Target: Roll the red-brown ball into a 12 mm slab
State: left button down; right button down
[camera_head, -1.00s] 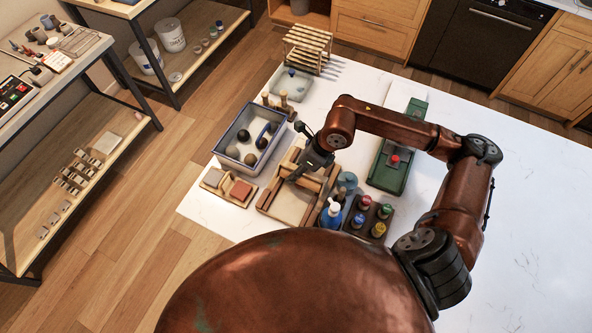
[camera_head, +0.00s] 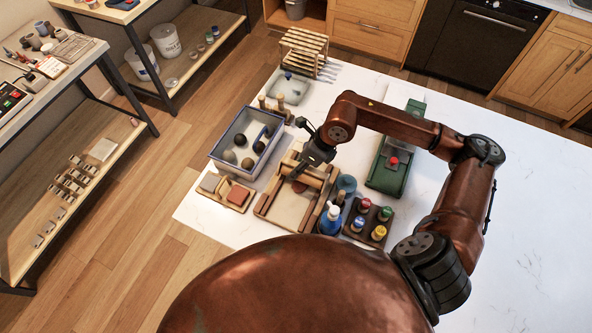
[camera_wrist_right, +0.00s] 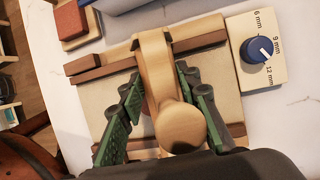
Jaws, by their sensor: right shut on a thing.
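My right gripper (camera_head: 308,166) is shut on the wooden rolling pin (camera_wrist_right: 179,126); its green fingers sit on either side of the pin's handle in the wrist view. My left gripper is not in view.
A wooden tray (camera_head: 223,204) with grey and red-brown blocks sits left of the board. A blue-rimmed bin (camera_head: 229,162) of balls stands behind it. Bottles (camera_head: 330,219) and a dark rack of coloured stoppers (camera_head: 379,233) crowd the right. A green device (camera_head: 387,173) stands farther right.

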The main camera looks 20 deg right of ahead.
jog(key=shift+d+f, duration=0.2)
jog(key=shift+d, duration=0.05)
jog(key=shift+w+d+b, duration=0.4)
jog(key=shift+w+d, duration=0.15)
jog(key=shift+d, duration=0.1)
jog(key=shift+w+d, duration=0.15)
jog(key=shift+w, duration=0.05)
jog(key=shift+s+a, duration=0.7)
